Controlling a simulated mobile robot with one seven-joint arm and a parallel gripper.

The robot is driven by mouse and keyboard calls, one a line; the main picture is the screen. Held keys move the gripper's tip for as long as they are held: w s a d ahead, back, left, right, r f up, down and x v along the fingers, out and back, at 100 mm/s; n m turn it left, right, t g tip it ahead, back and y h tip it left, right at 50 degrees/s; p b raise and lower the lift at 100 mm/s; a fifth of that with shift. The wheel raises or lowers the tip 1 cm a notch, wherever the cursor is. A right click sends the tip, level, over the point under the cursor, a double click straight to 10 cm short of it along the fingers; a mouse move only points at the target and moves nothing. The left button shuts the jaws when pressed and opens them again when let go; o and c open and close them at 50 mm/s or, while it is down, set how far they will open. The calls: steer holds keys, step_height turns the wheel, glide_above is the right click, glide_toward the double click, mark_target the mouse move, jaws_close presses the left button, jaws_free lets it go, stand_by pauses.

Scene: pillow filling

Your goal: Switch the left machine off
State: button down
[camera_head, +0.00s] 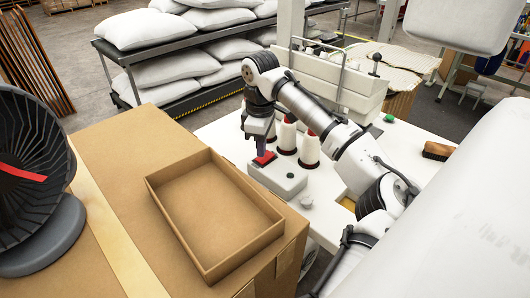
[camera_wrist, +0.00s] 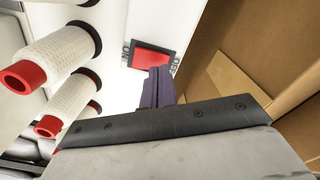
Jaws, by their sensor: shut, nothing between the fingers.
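A pale switch box (camera_head: 283,181) with a red rocker switch (camera_head: 265,158) stands on the white table. In the wrist view the red switch (camera_wrist: 152,58) sits in a dark frame, with small dark lettering at two ends, partly readable as ON and OFF. Which end is pressed in, I cannot tell. My gripper (camera_head: 259,149) points down at the switch from above. Its purple fingers (camera_wrist: 159,73) are shut and empty, with tips at the switch's lower edge in the wrist view. Whether they touch it, I cannot tell.
White thread spools with red cores (camera_head: 309,148) stand close beside the switch box. An open cardboard tray (camera_head: 277,228) rests on a large box to the left. A black ribbed fan-like object (camera_head: 30,150) fills the left edge. A brush (camera_head: 437,151) lies on the table.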

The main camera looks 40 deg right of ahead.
mark_target(262, 160)
step_height(262, 160, up, 5)
steer(key=p, duration=0.4)
steer(key=shift+r, duration=0.2)
stand_by(0.5)
